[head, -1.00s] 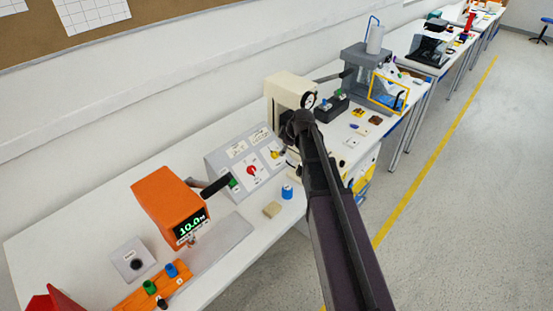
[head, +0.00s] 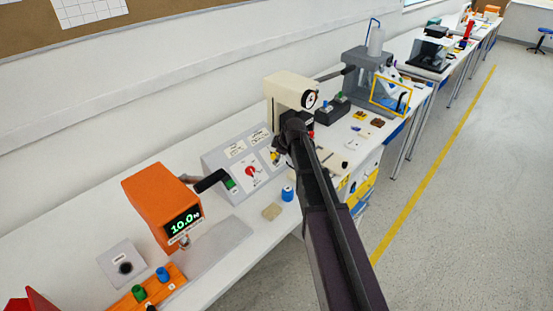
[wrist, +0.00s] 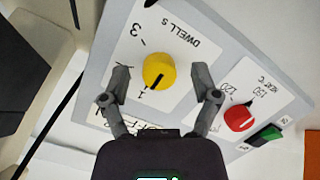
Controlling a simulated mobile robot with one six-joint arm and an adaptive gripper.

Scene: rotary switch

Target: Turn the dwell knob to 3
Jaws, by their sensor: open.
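The yellow dwell knob (wrist: 158,66) sits on a white "DWELL S" label of a sloped grey panel (wrist: 97,70). Its black pointer line faces the 1 mark, at the lower left in the wrist view. The 3 (wrist: 136,30) shows at the upper left of the knob. My gripper (wrist: 162,73) is open, with one finger on each side of the knob and a visible gap to it on both sides. In the head view the yellow knob (head: 275,156) shows beside my arm's end, which hides part of the panel.
A red heat knob (wrist: 239,118) and a green switch (wrist: 265,134) sit beside the dwell knob on the panel. An orange machine (head: 162,205) with a dark handle stands left of the panel. A cream press (head: 290,90) stands behind my arm's end. A blue spool (head: 287,194) lies in front.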

